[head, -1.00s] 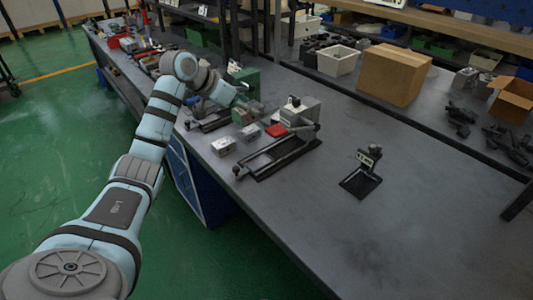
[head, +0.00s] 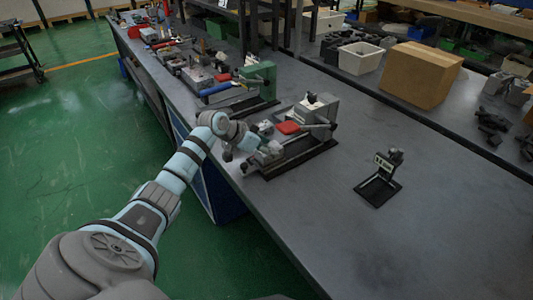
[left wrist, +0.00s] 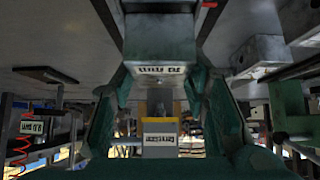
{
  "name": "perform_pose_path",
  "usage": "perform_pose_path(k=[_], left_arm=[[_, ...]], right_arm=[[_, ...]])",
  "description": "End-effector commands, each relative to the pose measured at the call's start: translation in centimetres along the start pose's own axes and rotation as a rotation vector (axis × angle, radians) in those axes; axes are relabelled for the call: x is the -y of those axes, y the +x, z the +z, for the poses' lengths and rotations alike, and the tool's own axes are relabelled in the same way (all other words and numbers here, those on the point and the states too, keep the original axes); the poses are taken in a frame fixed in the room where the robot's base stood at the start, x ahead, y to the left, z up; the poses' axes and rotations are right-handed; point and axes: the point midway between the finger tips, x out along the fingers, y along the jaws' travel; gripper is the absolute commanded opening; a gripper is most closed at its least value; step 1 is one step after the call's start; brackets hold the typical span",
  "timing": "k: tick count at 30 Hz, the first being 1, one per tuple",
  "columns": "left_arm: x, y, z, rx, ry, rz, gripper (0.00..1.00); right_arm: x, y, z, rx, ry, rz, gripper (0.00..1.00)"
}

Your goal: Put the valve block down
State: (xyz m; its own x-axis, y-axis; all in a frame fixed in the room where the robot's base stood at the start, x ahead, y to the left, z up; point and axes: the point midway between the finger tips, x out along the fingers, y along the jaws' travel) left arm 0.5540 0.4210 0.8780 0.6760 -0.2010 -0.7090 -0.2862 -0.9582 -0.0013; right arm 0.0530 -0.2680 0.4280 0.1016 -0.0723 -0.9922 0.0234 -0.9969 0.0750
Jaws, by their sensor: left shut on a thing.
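A grey valve block with a printed white label (left wrist: 160,45) sits between the green fingers of my left gripper (left wrist: 160,105) in the left wrist view. The gripper is shut on it. In the head view my left gripper (head: 262,150) is low over the bench's near edge, beside the black-railed fixture (head: 300,155). The held block is small there and partly hidden by the gripper. Whether it touches the bench, I cannot tell. A second grey labelled block (left wrist: 258,55) shows to the right in the wrist view. My right gripper is not in view.
The fixture carries a grey body and a red plate (head: 288,127). A green vise (head: 260,78) stands behind it. A small black stand with a label (head: 380,178) is to the right. A cardboard box (head: 420,75) and white bin (head: 360,58) are farther back. The bench's front right (head: 400,245) is clear.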

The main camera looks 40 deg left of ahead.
Motion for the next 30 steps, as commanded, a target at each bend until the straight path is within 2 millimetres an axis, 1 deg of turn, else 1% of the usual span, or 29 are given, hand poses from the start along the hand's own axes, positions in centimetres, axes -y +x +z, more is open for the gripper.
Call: perform_pose_path(k=[1, 3, 11, 12, 15, 25, 28, 30], left_arm=[[0.0, 0.6, 0.6, -0.001, -0.001, -0.001, 0.00], [0.0, 0.9, 0.8, -0.003, 0.001, -0.002, 0.00], [0.0, 1.0, 0.8, -0.003, 0.002, -0.001, 0.00], [0.0, 1.0, 0.9, -0.001, 0.001, 0.000, 0.48], [0.0, 1.0, 0.8, -0.001, 0.001, 0.000, 0.61], [0.0, 0.7, 0.7, -0.001, 0.002, -0.001, 0.61], [0.1, -0.3, 0.8, 0.000, 0.002, -0.004, 0.61], [0.2, -1.7, 0.7, 0.001, 0.004, -0.005, 0.61]], right_arm=[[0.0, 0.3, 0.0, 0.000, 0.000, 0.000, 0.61], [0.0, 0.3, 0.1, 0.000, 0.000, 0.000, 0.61], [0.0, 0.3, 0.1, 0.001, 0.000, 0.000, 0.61], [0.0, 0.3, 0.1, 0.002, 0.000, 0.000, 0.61], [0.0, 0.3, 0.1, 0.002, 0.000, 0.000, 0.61], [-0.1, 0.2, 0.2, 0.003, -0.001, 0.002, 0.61], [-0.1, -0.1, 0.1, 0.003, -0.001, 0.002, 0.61], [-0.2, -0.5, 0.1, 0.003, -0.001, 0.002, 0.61]])
